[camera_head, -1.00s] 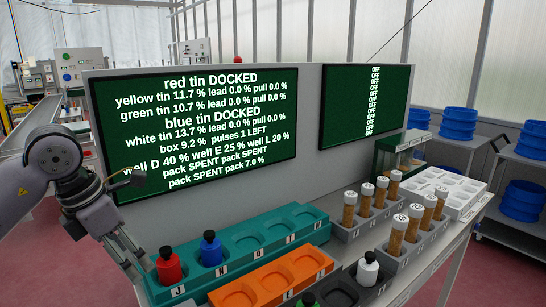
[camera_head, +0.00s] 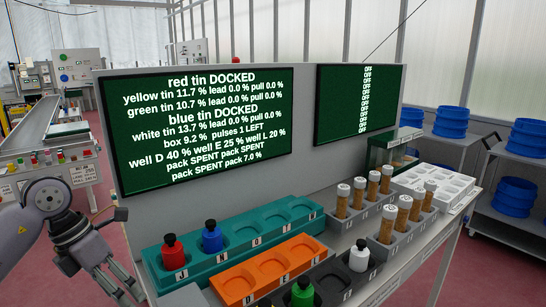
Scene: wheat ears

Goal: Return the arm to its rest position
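My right gripper is not in view. A red tin (camera_head: 173,255) and a blue tin (camera_head: 211,240) stand upright in the teal rack, apart from the gripper.
An orange rack (camera_head: 268,272) with empty wells lies in front. A green tin (camera_head: 302,292) and a white tin (camera_head: 359,256) stand in the dark rack. Capped tubes (camera_head: 388,226) stand in grey racks at right. A green screen (camera_head: 200,130) stands behind. Shelves with blue bowls (camera_head: 515,197) are at right.

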